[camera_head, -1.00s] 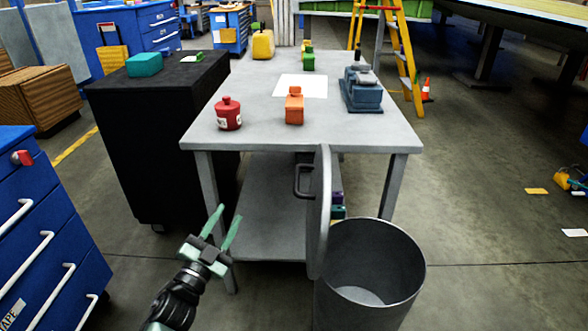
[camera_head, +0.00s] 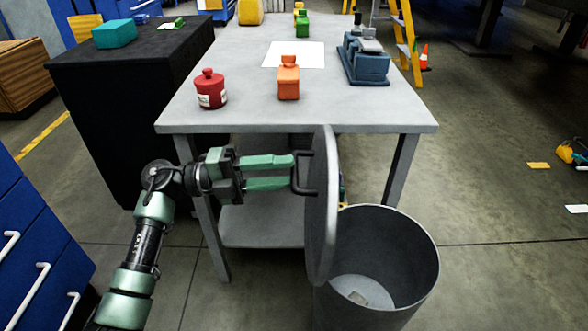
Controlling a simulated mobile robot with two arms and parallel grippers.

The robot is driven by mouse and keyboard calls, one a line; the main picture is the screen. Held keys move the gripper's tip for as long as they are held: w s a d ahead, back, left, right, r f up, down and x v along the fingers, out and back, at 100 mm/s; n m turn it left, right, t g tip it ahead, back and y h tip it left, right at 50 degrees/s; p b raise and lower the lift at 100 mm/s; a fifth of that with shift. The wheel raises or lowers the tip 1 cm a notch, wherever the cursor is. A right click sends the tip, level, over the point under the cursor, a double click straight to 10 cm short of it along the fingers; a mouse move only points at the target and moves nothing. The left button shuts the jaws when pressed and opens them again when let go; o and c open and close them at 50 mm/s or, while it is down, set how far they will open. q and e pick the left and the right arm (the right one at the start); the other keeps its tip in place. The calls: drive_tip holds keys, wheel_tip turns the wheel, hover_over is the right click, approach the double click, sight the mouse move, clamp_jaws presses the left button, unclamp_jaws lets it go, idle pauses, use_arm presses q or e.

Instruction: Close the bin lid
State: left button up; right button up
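The grey round bin (camera_head: 405,285) stands in front of the table, its mouth uncovered. Its lid (camera_head: 322,215) stands upright on edge at the bin's left side, seen nearly edge-on. A dark handle (camera_head: 298,172) sticks out from the lid's left face. My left gripper (camera_head: 292,172) points right, with its two green fingers apart and their tips at the handle. I cannot tell whether the fingers touch it. A small pale patch or object shows on the bin's bottom. My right gripper is not in view.
A grey table (camera_head: 230,118) behind the bin holds a red jar (camera_head: 211,90), an orange bottle (camera_head: 288,80) and a blue machine (camera_head: 364,60). A black cabinet (camera_head: 110,120) stands left of it, blue drawers (camera_head: 35,250) at lower left.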

use_arm(q)
drive_tip(key=shift+d+r, duration=0.2)
drive_tip(key=shift+d, duration=1.2)
clamp_jaws()
drive_tip(key=shift+f, duration=0.1)
